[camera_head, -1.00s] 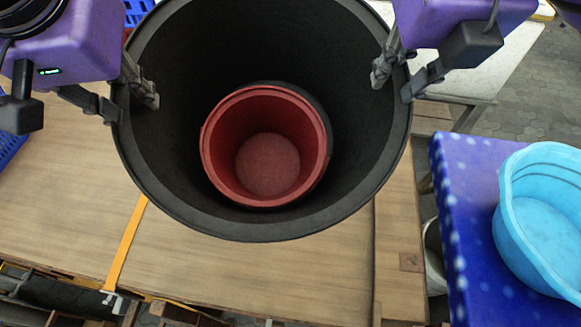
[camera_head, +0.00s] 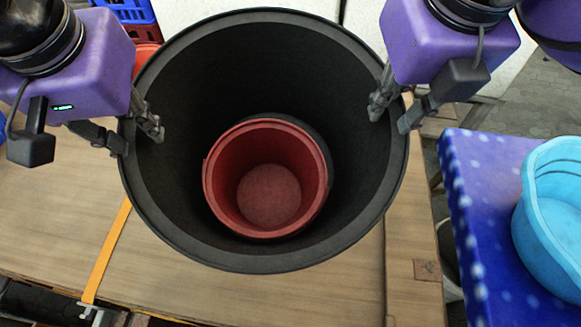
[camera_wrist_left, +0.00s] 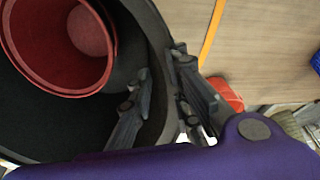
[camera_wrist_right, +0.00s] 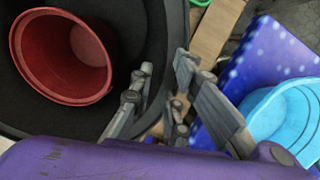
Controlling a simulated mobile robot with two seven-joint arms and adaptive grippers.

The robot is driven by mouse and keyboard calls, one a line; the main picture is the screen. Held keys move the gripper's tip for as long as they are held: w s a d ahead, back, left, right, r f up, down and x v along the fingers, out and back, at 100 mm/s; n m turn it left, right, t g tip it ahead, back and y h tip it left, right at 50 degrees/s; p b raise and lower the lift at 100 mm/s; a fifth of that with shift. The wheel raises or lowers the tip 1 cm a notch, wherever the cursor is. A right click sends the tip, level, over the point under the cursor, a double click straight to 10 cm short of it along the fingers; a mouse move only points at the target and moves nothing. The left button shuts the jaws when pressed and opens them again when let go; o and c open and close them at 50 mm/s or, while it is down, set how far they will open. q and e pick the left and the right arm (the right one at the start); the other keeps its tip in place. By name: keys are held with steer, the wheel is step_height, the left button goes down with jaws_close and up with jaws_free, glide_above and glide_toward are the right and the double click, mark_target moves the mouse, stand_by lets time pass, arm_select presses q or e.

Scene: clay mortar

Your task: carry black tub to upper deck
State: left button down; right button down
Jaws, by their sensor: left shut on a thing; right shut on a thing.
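The large black tub (camera_head: 170,185) fills the middle of the head view, mouth up, with a red bucket (camera_head: 215,200) inside it. My left gripper (camera_head: 140,136) is shut on the tub's left rim, one finger inside and one outside; the left wrist view shows the rim (camera_wrist_left: 158,65) between its fingers. My right gripper (camera_head: 391,110) is shut on the tub's right rim the same way, and the rim shows between its fingers in the right wrist view (camera_wrist_right: 158,60). The tub's base is hidden, so I cannot tell how high it is above the wooden surface (camera_head: 60,220).
A yellow strap (camera_head: 107,252) crosses the wooden surface at the left. A blue spotted table (camera_head: 480,220) with a light blue basin (camera_head: 553,225) stands at the right. Blue crates (camera_head: 125,10) are at the back left, and a white surface (camera_head: 190,14) lies behind the tub.

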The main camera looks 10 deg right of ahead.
arm_select(q)
steer(key=shift+f, duration=0.45)
arm_select(e)
steer(key=shift+f, duration=0.4)
arm_select(q)
steer(key=c, duration=1.6)
jaws_free()
steer(key=shift+c, duration=0.2)
arm_select(e)
steer(key=c, duration=1.7)
jaws_free()
steer(key=shift+r, duration=0.1)
arm_select(q)
steer(key=v, duration=1.2)
arm_select(e)
steer(key=v, duration=1.2)
